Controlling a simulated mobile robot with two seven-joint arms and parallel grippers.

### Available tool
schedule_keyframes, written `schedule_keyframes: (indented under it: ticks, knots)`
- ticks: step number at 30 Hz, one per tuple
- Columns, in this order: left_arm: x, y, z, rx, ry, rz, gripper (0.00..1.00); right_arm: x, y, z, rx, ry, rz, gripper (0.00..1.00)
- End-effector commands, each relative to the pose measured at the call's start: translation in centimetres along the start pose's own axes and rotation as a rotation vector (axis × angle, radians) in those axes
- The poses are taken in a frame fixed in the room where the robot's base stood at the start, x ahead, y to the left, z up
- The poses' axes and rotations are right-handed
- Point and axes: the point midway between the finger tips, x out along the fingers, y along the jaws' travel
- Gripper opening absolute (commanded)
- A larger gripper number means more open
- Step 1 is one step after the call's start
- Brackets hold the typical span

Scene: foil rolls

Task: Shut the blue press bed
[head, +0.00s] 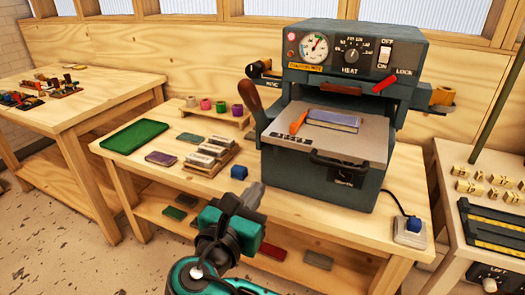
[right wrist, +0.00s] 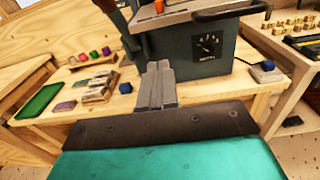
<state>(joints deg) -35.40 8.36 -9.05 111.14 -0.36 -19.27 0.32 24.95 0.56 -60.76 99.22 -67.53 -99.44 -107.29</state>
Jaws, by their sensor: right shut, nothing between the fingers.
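The blue-grey press (head: 352,60) stands on the wooden table. Its bed (head: 372,150), a light grey plate with a black front handle (head: 340,163), sticks out toward me. A blue-grey book-like piece (head: 332,120) and an orange piece (head: 299,122) lie on the bed. In the right wrist view the handle (right wrist: 232,11) shows at the top and the press's lower front (right wrist: 195,55) below it. My right gripper (head: 256,192) is shut and empty, in front of and left of the press, apart from the bed; its fingers also show in the wrist view (right wrist: 158,68). My left gripper is out of view.
A blue cube (head: 239,172) and several foil blocks (head: 212,152) lie left of the press, near a green tray (head: 135,136). Foil rolls stand on a small rack (head: 206,113). A plug box (head: 409,233) sits at the right front corner.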

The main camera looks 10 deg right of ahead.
Motion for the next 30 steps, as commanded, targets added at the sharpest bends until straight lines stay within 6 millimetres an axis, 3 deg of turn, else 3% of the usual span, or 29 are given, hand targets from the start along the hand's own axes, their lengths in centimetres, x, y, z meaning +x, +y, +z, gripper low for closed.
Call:
schedule_keyframes:
  ticks: [2, 7, 21, 30]
  knots:
    - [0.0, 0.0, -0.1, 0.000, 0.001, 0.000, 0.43, -0.2, 0.0, 1.0, -0.032, -0.036, -0.019, 0.00]
    - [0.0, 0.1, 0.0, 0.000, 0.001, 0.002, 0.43, 0.9, -0.1, 1.4, -0.048, -0.049, -0.030, 0.00]
    - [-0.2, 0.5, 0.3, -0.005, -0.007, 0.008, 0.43, 10.4, -0.4, 1.8, -0.046, -0.046, -0.029, 0.00]
    - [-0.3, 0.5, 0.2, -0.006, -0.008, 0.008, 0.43, 13.5, -0.4, 1.8, -0.045, -0.043, -0.027, 0.00]
